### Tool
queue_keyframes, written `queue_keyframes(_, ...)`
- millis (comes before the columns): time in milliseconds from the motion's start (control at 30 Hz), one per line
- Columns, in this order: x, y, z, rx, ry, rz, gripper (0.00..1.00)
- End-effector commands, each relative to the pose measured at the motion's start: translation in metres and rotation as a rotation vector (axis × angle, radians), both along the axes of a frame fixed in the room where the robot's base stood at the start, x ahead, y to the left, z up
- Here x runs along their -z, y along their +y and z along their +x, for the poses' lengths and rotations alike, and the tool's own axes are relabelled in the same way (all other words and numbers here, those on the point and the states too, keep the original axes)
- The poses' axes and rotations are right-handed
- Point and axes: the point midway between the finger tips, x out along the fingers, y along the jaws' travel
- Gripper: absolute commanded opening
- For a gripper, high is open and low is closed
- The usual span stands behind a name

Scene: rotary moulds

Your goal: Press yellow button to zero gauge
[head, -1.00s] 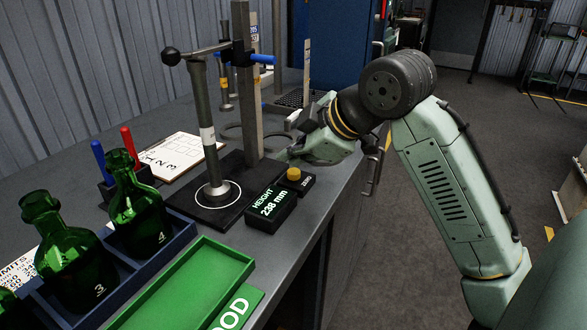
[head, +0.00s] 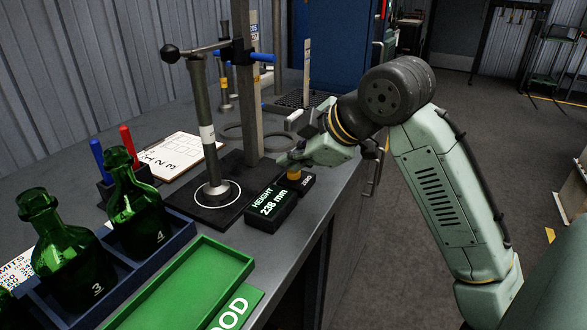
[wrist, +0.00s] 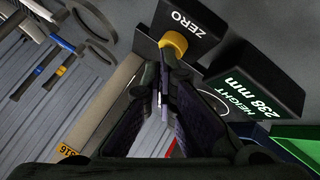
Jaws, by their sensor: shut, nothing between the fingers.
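The yellow button (head: 294,173) sits on a small black box marked ZERO (wrist: 190,20). In the wrist view the yellow button (wrist: 174,41) shows just beyond my fingertips. My gripper (head: 290,160) is shut and empty, with its tips over or beside the button; I cannot tell whether they touch it. The black gauge display (head: 271,208) reads HEIGHT 238 mm, and it also shows in the wrist view (wrist: 255,85). The height gauge (head: 207,135) stands upright on a black base with a white ring, beside a square post.
A green tray (head: 185,283) and a blue crate (head: 178,243) with green bottles (head: 135,205) stand at the front left. A clipboard sheet (head: 175,154) lies behind the gauge. The bench edge runs to the right of the display.

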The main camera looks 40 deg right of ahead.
Motion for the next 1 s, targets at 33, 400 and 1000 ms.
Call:
queue_keyframes(33,0.001,0.0,0.0,0.0,0.0,0.0,0.0)
queue_keyframes(400,0.003,0.0,0.0,0.001,-0.001,0.0,0.0)
queue_keyframes(1000,-0.011,0.0,0.0,0.001,0.0,0.001,0.0)
